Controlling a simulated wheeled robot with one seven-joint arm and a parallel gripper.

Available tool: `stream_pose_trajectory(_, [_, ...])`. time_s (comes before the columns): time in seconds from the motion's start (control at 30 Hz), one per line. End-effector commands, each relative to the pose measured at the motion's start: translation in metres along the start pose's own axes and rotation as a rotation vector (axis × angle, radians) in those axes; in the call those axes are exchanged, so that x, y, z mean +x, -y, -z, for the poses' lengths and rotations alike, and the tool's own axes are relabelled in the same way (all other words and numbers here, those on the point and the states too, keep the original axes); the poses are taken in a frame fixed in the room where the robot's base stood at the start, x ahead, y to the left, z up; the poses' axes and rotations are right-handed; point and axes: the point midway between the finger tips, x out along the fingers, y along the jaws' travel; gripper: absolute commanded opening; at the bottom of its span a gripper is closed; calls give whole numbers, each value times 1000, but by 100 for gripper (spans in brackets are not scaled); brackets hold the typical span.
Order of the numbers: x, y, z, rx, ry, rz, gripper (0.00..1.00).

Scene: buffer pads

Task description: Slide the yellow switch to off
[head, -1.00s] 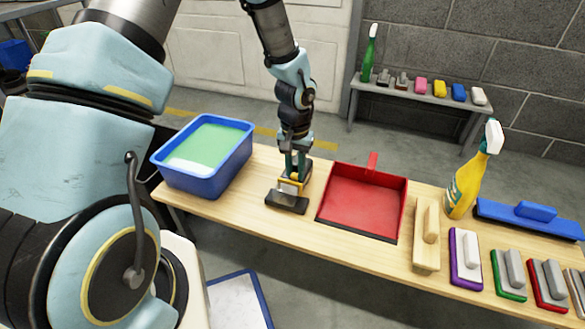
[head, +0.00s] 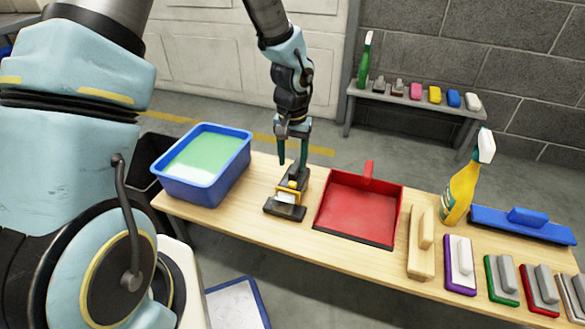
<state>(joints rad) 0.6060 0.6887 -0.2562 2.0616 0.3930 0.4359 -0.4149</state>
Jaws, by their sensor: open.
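The yellow switch (head: 292,185) is a small yellow part on a dark, flat-based device (head: 285,211) that stands on the wooden table between the blue tub and the red dustpan. The device has a yellow frame and a pale front. My gripper (head: 293,166) points down just above and behind the switch, with its two fingers apart and nothing between them. I cannot tell whether a finger touches the device. The switch's on or off position is too small to read.
A blue tub (head: 237,171) of green liquid stands left on the table (head: 340,254). A red dustpan (head: 355,215) lies close right. Beyond it are a wooden float (head: 417,258), a yellow spray bottle (head: 458,195), a blue-handled tool (head: 555,228) and several pads.

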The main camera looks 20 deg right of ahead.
Motion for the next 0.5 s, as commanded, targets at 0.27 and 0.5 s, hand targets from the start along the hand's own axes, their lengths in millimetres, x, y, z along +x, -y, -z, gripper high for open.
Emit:
stream_pose_trajectory(0.27, [-37,0,0,0,0,0,57])
stream_pose_trajectory(0.5, [-40,0,0,0,1,-1,57])
